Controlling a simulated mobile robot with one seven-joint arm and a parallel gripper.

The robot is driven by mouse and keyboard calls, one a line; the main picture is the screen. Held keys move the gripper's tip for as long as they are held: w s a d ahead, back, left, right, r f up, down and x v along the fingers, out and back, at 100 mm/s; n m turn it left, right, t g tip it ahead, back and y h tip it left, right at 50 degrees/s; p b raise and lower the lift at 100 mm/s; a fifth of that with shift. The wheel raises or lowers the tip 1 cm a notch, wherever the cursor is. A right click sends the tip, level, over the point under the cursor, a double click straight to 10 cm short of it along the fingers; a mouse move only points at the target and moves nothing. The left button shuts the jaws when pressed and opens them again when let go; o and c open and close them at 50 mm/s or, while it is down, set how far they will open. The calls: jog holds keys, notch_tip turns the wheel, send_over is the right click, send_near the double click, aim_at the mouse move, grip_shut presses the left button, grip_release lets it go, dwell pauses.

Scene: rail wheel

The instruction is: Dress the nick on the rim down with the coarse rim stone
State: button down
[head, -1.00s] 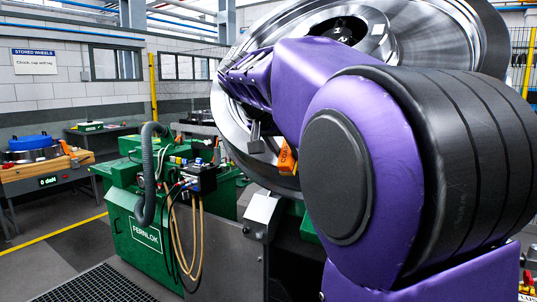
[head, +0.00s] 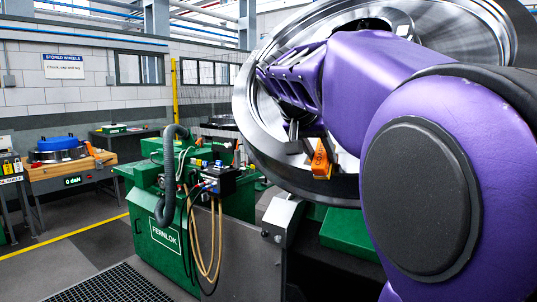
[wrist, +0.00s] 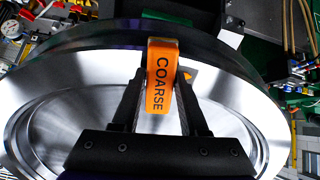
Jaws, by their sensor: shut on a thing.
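The orange coarse rim stone (wrist: 159,80) is marked COARSE and is held between the two fingers of my gripper (wrist: 158,110) in the wrist view. It also shows in the head view (head: 320,160) below my gripper (head: 307,132), at the lower part of the wheel. The big steel wheel (head: 262,145) stands tilted behind my arm, and its bright rim (wrist: 85,58) passes behind the stone. I cannot tell whether the stone touches the rim. A small orange mark (wrist: 188,76) shows on the rim right beside the stone. The nick itself is not discernible.
A green FERNLOK machine (head: 165,245) with hoses stands left of the wheel, with a grey guard (head: 283,215) close to it. A wooden-topped bench (head: 75,172) with a blue-topped item is further left.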

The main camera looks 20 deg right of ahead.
jog(key=shift+w+a+f+p, duration=0.1)
jog(key=shift+w+a+p, duration=0.1)
jog(key=shift+w+a, duration=0.35)
jog(key=shift+w+a+p, duration=0.2)
jog(key=shift+w+a, duration=0.15)
jog(key=shift+w, duration=0.4)
jog(key=shift+w+a+p, duration=0.65)
jog(key=shift+w+a, duration=0.35)
jog(key=shift+w, duration=0.15)
jog(key=shift+s+d, duration=0.1)
jog(key=shift+d, duration=0.05)
jog(key=shift+s+d+b, duration=0.9)
jog(key=shift+s+d, duration=0.05)
jog(key=shift+s, duration=0.15)
jog(key=shift+f, duration=0.15)
